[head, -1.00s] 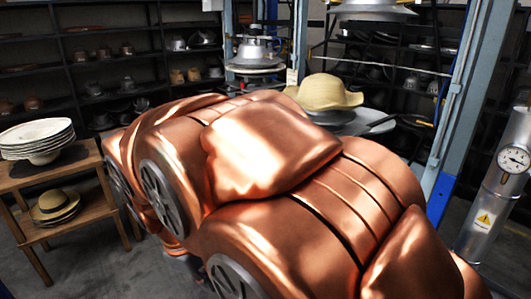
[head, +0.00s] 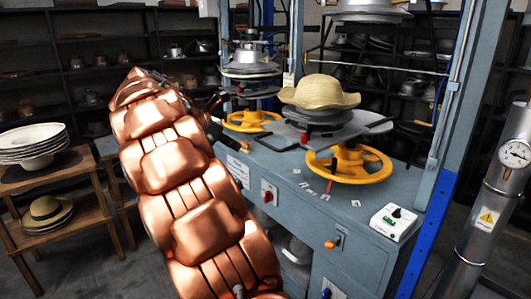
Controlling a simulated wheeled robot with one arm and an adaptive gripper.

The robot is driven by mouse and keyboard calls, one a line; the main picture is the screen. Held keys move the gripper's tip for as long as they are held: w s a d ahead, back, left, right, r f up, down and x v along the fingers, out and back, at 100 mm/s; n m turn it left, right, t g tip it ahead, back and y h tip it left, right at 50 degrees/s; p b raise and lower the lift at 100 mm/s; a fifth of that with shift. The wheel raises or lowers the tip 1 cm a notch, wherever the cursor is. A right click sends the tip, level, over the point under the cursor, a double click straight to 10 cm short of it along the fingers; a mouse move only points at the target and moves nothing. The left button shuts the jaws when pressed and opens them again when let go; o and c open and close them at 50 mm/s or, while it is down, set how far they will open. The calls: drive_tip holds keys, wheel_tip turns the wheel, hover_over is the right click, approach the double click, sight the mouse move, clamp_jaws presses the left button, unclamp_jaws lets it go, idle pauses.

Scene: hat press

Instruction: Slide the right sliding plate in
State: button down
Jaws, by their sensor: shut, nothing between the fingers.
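The right sliding plate (head: 358,127) is a grey plate with a dark handle (head: 380,124) at its right, on the blue-grey press bench. A straw hat (head: 318,92) sits on a dark form above the plate. A yellow handwheel (head: 350,164) is below it. My copper arm rises through the left-centre of the head view and bends at the top. My gripper (head: 215,104) is a small dark shape behind the arm, at the left end of the bench. It is shut and empty, apart from the right plate. Its fingers are mostly hidden.
A second press station with a yellow wheel (head: 250,120) is at the left of the bench. A blue and grey post (head: 440,190) and a metal cylinder with a gauge (head: 490,200) stand at the right.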

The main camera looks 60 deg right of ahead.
drive_tip(key=s+d+f+p, duration=0.1)
drive_tip(key=d+f, duration=0.1)
drive_tip(key=d, duration=0.4)
drive_tip(key=s+d+f+p, duration=0.1)
drive_tip(key=d+f, duration=0.2)
drive_tip(key=d, duration=0.3)
drive_tip(key=shift+s+d+f+p, duration=0.15)
drive_tip(key=shift+s+p, duration=0.2)
drive_tip(key=shift+p, duration=0.05)
